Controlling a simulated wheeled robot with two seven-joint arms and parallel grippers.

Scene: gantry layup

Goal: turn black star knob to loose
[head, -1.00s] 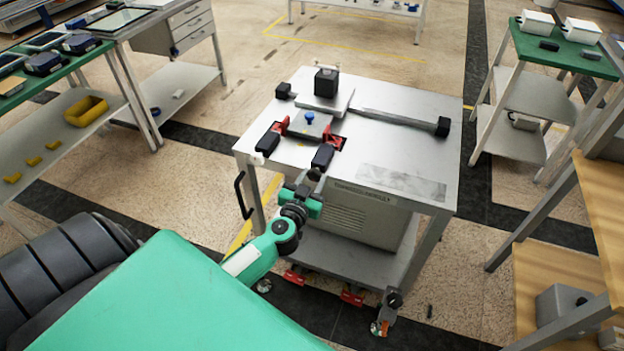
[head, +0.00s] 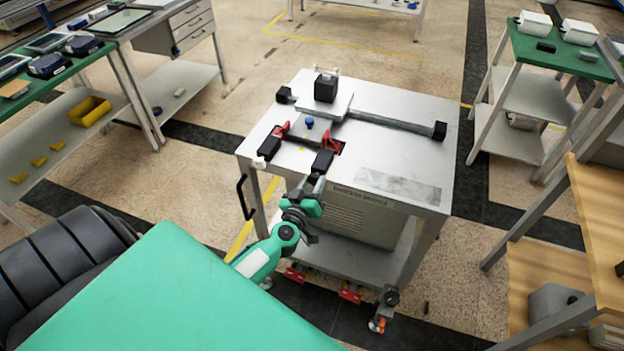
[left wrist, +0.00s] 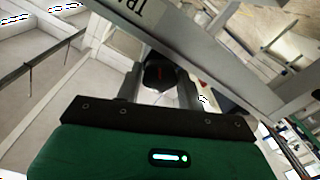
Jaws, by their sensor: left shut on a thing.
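My left gripper (head: 316,184) reaches the front edge of the metal cart (head: 400,160) from below, beside the black handle (head: 322,162) of the right red clamp. In the left wrist view its two grey fingers are shut around a dark, rounded thing with a small reddish mark, which I take to be the black star knob (left wrist: 160,74). Its lobes and turn angle cannot be made out. In the head view the grasp is small and mostly covered by the gripper. My right gripper is not in view.
The cart top bears a blue knob (head: 309,122), a black block (head: 326,87) and a long rail (head: 395,124) with a black end. A black side handle (head: 246,197) stands out at the left. A grey box (head: 350,215) sits beneath.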

